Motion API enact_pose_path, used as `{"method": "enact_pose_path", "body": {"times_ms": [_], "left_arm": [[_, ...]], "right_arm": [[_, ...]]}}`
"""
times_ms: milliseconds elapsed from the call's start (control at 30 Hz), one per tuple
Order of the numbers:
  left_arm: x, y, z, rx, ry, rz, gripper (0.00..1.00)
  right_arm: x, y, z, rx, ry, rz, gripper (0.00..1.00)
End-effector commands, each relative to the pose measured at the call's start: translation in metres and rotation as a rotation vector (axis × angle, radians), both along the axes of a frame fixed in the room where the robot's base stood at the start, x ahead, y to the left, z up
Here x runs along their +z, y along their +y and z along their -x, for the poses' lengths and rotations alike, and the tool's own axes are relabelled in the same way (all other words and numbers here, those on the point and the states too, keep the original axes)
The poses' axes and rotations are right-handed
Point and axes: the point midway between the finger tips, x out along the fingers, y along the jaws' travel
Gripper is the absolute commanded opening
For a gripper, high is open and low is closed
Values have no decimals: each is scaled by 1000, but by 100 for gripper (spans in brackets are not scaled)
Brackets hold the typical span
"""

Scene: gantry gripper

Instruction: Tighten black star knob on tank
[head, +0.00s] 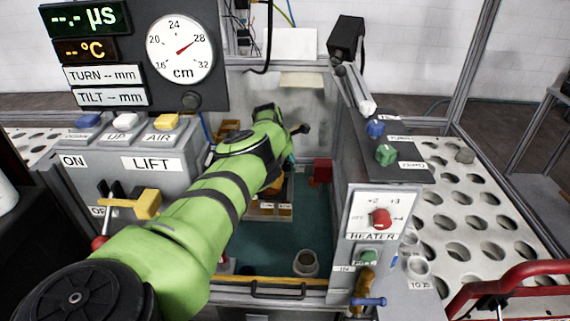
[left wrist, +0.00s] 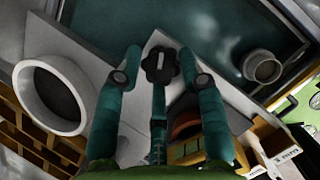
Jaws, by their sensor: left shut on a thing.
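The black star knob (left wrist: 160,66) shows in the left wrist view, on a light grey surface (left wrist: 135,110). My left gripper (left wrist: 158,56) has its teal fingers on either side of the knob and is shut on it. In the head view my green left arm reaches over the tank (head: 235,255), which has a teal floor. The arm hides most of my left gripper there, and I cannot make out the knob in that view. My right gripper is not in view.
A round grey cup (head: 306,263) stands in the tank near its front. The lift panel (head: 150,165) stands left and the heater box (head: 378,215) right. A perforated white table (head: 480,215) lies farther right. A white ring (left wrist: 50,95) shows in the left wrist view.

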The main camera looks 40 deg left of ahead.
Motion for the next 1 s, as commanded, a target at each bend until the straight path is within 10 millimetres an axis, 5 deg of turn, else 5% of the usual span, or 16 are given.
{"method": "enact_pose_path", "body": {"times_ms": [267,300,333,767,1000], "left_arm": [[5,-3,-6,-3,-16,0,7],[5,-3,-6,-4,-16,1,52],[5,-3,-6,-4,-16,1,60],[4,-1,-1,1,-5,0,60],[19,-3,4,3,-6,2,60]], "right_arm": [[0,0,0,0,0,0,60],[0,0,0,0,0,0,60],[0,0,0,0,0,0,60],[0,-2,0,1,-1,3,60],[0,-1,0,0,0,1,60]]}}
